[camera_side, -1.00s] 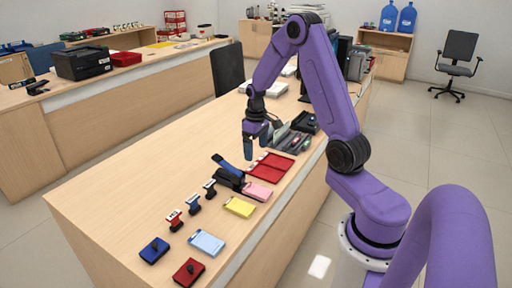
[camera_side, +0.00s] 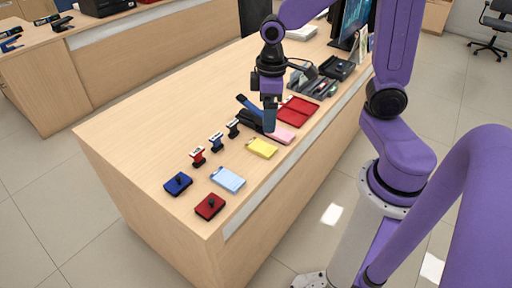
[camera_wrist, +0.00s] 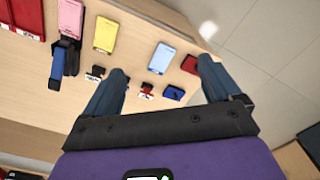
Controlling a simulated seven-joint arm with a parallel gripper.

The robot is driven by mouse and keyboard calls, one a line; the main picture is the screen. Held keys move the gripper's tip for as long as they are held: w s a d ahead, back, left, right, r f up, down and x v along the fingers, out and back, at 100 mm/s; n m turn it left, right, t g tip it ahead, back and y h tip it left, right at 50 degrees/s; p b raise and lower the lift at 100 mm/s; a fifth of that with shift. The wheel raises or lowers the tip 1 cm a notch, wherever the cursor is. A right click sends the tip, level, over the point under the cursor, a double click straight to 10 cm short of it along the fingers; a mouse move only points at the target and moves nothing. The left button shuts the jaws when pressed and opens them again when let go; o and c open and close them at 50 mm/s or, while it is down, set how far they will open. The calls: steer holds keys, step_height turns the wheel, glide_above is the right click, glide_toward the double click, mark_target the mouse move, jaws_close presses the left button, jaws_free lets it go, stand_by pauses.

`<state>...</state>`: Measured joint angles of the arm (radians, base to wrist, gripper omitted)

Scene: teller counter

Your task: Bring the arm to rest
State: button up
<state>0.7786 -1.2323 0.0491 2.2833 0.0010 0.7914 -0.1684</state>
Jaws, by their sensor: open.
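My gripper (camera_side: 270,128) points down above the counter (camera_side: 140,130) in the side view, in front of the black stapler-like device with a blue lever (camera_side: 249,112) and close to the pink pad (camera_side: 284,135). Whether it touches either cannot be told from this view. In the wrist view its two fingers (camera_wrist: 160,82) are spread wide, with nothing between them but counter and a few small items farther off. My gripper is open and empty.
A yellow pad (camera_side: 262,148), light blue pad (camera_side: 228,179), blue ink pad (camera_side: 178,184), dark red ink pad (camera_side: 210,206) and several stamps (camera_side: 198,157) lie on the near counter. A red tray (camera_side: 298,111) and monitor (camera_side: 352,22) stand farther back. The counter's left side is clear.

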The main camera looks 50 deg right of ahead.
steer(key=s+a+r+n, duration=0.1)
steer(key=s+n, duration=0.1)
steer(key=s, duration=0.6)
steer(key=s+a+r+n, duration=0.1)
steer(key=s+a+n, duration=0.1)
steer(key=s, duration=0.6)
steer(key=shift+s+a+r+n, duration=0.2)
steer(key=shift+r+n, duration=0.15)
steer(key=shift+n, duration=0.35)
steer(key=shift+w, duration=0.1)
steer(key=w+f+m, duration=0.1)
steer(key=w+m, duration=0.3)
steer(key=w, duration=0.6)
steer(key=m, duration=0.9)
glide_above(280, 132)
step_height(280, 132, down, 10)
step_height(280, 132, down, 18)
steer(key=shift+r, duration=0.25)
